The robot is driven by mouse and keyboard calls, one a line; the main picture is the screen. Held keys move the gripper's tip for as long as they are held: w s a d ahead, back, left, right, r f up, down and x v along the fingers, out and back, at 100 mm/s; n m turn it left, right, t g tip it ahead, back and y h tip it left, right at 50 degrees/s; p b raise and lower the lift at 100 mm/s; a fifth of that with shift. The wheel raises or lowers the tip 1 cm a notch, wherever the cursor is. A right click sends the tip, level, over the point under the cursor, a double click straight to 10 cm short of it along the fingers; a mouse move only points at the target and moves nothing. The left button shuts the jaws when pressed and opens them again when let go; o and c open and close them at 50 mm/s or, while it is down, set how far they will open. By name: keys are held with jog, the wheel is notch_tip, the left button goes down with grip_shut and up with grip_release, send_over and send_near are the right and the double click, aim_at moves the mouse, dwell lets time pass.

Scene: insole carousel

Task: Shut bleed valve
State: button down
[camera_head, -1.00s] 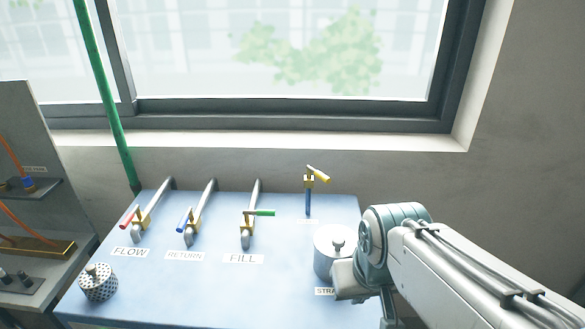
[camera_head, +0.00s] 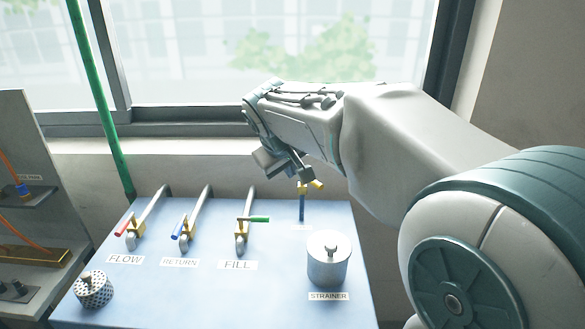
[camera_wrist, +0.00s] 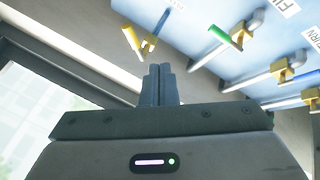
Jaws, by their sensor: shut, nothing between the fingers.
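The valve with a yellow lever (camera_head: 317,184) stands on a thin blue post (camera_head: 302,209) at the back right of the blue panel; I take it for the bleed valve. Its lever slants out to the right, angled off the upright post. In the wrist view the yellow lever (camera_wrist: 131,41) shows above and left of my fingers, beside the post (camera_wrist: 160,24). My gripper (camera_head: 304,176) is shut and empty, just above the valve in the head view. A gap shows between fingertips (camera_wrist: 160,68) and lever in the wrist view; contact is not visible.
The FLOW valve (camera_head: 122,229), RETURN valve (camera_head: 179,234) and FILL valve (camera_head: 259,219) sit left on the panel (camera_head: 215,295). The STRAINER can (camera_head: 327,267) stands in front of the post. A perforated basket (camera_head: 93,289) is front left. The wall and window lie behind.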

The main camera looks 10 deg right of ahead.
jog(key=w+d+f+p, duration=0.2)
jog(key=w+d+f, duration=0.3)
jog(key=f, duration=0.3)
jog(key=shift+w+d+p, duration=0.2)
jog(key=shift+w+p, duration=0.15)
jog(key=shift+w, duration=0.2)
